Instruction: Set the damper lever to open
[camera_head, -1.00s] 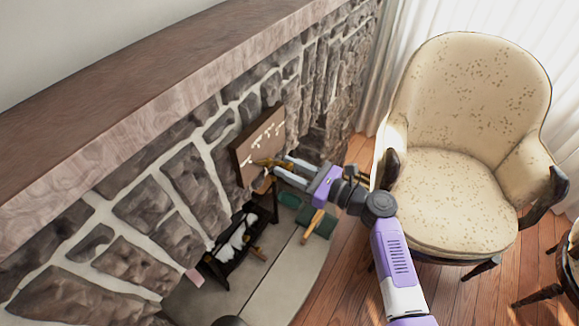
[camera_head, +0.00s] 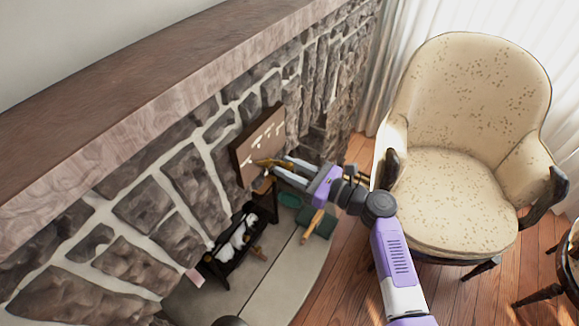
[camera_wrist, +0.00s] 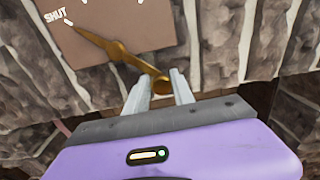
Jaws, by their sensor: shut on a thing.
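The damper lever is a slim brass pointer (camera_wrist: 118,52) on a brown panel (camera_wrist: 150,25). Its narrow tip lies beside the mark by the word SHUT, at the upper left in the wrist view. Its rounded outer end sits between my fingertips. My gripper (camera_wrist: 165,84) is shut on that end, with a grey finger on each side. In the head view, the panel (camera_head: 258,138) hangs on the stone wall and my gripper (camera_head: 278,165) reaches it from the right, at the lever (camera_head: 268,162). The panel's other lettering is cut off or too small to read.
A stone fireplace wall (camera_head: 185,190) with a wooden mantel (camera_head: 120,85) runs along the left. A dark log rack (camera_head: 235,250) stands below the panel. A green object (camera_head: 317,223) lies on the hearth. A cream armchair (camera_head: 470,150) stands right of my arm.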

